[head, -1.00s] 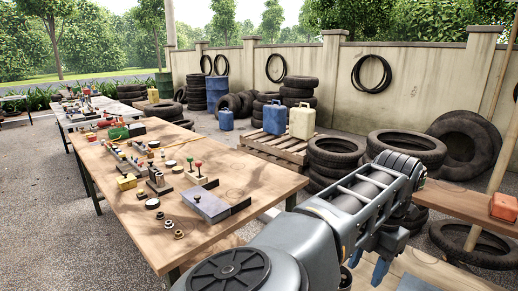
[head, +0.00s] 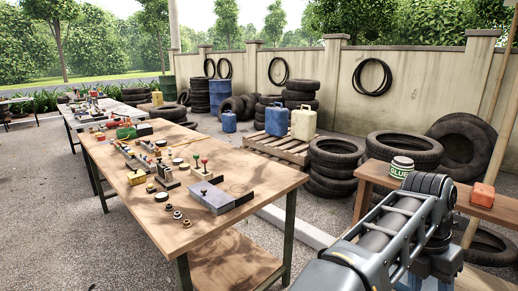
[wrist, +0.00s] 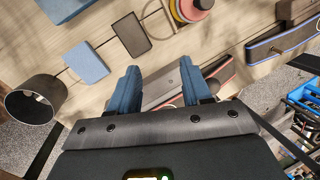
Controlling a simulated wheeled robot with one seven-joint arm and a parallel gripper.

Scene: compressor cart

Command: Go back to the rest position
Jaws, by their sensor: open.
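My gripper (wrist: 160,82) shows in the wrist view with its two blue fingers spread apart. It is open, and I see nothing held between the fingers. A grey and red piece (wrist: 222,76) lies beyond the fingers, partly hidden by the right one. In the head view my arm rises at the lower right, bent at a grey joint.
The wrist view shows a wooden surface with a blue block (wrist: 86,62), a dark block (wrist: 131,32) and a grey cup (wrist: 36,99). In the head view, a workbench (head: 240,225) stands left of my arm. A glue tin (head: 400,167) and orange box (head: 482,195) sit at right.

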